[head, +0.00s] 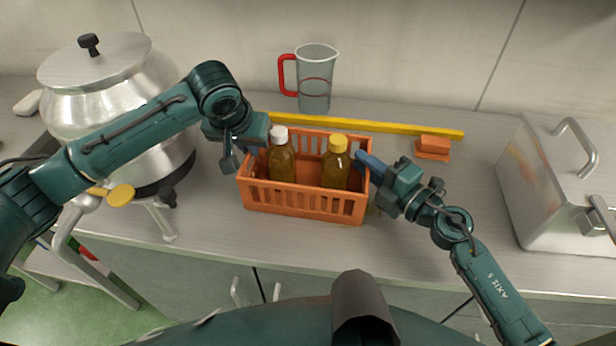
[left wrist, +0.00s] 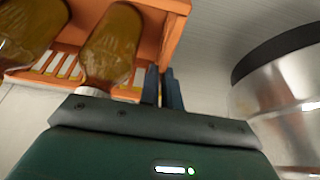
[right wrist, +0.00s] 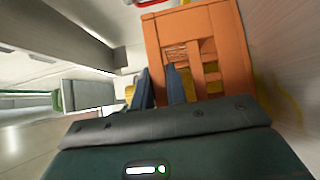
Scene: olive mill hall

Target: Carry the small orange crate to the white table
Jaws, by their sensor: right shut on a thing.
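The small orange crate (head: 305,202) stands on the grey counter. It holds two upright bottles of amber-brown liquid: one with a white cap (head: 281,160), one with a yellow cap (head: 336,165). My right gripper (head: 366,163) is shut on the crate's right end wall; the right wrist view also shows the crate (right wrist: 212,30) at its fingers. My left gripper (head: 236,158) is at the crate's left end. In the left wrist view its fingers (left wrist: 163,88) are close together beside the crate wall; whether they grip it is unclear. I cannot make out the white table for certain.
A large steel pot (head: 120,95) stands left of the crate. Behind it are a clear jug with a red handle (head: 316,80), a yellow bar (head: 400,128) and an orange block (head: 433,147). A steel box (head: 550,190) stands at the right. The counter's front strip is clear.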

